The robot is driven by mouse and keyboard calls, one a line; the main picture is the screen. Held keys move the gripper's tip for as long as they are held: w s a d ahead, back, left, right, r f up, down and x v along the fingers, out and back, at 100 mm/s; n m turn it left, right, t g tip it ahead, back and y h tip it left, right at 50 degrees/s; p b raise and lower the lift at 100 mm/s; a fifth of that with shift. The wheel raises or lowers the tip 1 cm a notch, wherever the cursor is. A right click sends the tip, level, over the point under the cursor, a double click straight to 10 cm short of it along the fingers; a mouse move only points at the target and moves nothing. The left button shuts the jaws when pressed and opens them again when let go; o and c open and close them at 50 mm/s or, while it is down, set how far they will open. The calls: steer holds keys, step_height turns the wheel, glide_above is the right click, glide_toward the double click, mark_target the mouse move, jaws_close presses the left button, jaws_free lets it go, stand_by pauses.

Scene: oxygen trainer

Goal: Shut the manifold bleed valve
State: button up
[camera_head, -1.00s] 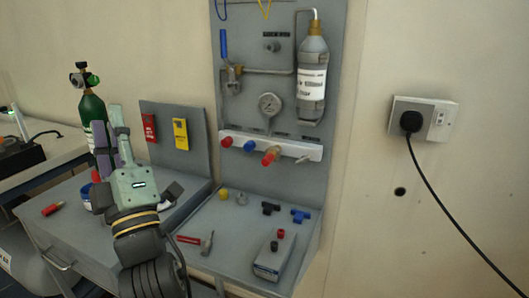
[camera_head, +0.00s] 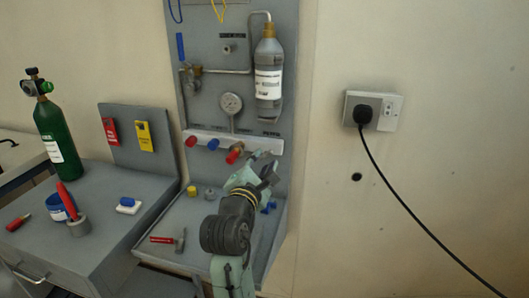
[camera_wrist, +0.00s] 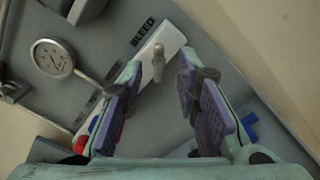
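The manifold is a white bar (camera_head: 215,140) across the grey panel, with red and blue knobs on it. In the wrist view, the bleed valve (camera_wrist: 158,63) is a small grey lever at the bar's end, beside the printed BLEED label (camera_wrist: 143,32). My gripper (camera_head: 262,164) is at the right end of the bar in the head view and partly covers that end. In the wrist view my gripper (camera_wrist: 162,78) is open, with a purple-padded finger on each side of the lever. Neither finger visibly touches it; the depth between them is hard to judge.
A pressure gauge (camera_head: 231,104) and a grey bottle (camera_head: 268,75) are on the panel above the bar. A red-handled tool (camera_head: 168,239) and a yellow cap (camera_head: 192,190) lie on the shelf below. A green cylinder (camera_head: 57,140) stands at the left.

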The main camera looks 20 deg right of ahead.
mark_target(265, 156)
steer(key=shift+p+x, duration=0.3)
steer(key=shift+x, duration=1.85)
steer(key=shift+c, duration=0.3)
jaws_close()
